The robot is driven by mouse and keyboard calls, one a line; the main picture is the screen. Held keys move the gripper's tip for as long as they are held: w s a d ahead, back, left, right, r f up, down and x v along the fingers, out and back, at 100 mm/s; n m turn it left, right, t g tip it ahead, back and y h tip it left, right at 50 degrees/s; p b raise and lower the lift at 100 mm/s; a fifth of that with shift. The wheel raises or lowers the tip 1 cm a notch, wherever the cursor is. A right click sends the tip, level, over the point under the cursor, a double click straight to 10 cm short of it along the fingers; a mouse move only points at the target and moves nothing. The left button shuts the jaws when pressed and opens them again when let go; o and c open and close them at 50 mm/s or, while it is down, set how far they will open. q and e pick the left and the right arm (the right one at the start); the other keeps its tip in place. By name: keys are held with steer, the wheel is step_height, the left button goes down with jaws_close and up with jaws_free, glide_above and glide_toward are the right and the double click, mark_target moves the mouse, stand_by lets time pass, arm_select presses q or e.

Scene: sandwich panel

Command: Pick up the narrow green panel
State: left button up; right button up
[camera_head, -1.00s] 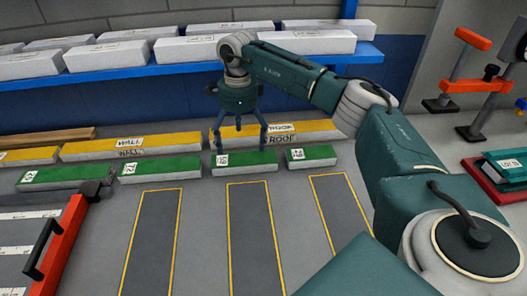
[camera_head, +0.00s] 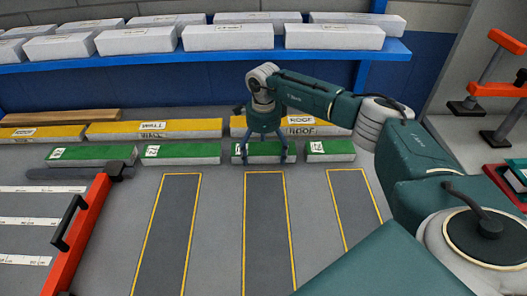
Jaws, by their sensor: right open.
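Several green-topped panels with pale sides lie in a row on the floor. The one farthest right (camera_head: 331,147) looks the narrowest. To its left is a slightly wider green panel (camera_head: 240,150), partly hidden by my right gripper. My right gripper (camera_head: 265,160) points down with its fingers spread, over and in front of this second panel from the right. I cannot tell whether the fingers touch it. The gripper is empty. Wider green panels (camera_head: 180,151) (camera_head: 92,154) lie farther left. My left gripper is not in view.
Yellow-topped panels (camera_head: 190,129) lie just behind the green row. A blue shelf (camera_head: 150,60) with white blocks (camera_head: 228,37) stands behind. Yellow-outlined dark strips (camera_head: 168,225) mark clear floor in front. A red bar with a black handle (camera_head: 84,232) is at left.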

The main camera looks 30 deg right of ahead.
steer(key=c, duration=1.3)
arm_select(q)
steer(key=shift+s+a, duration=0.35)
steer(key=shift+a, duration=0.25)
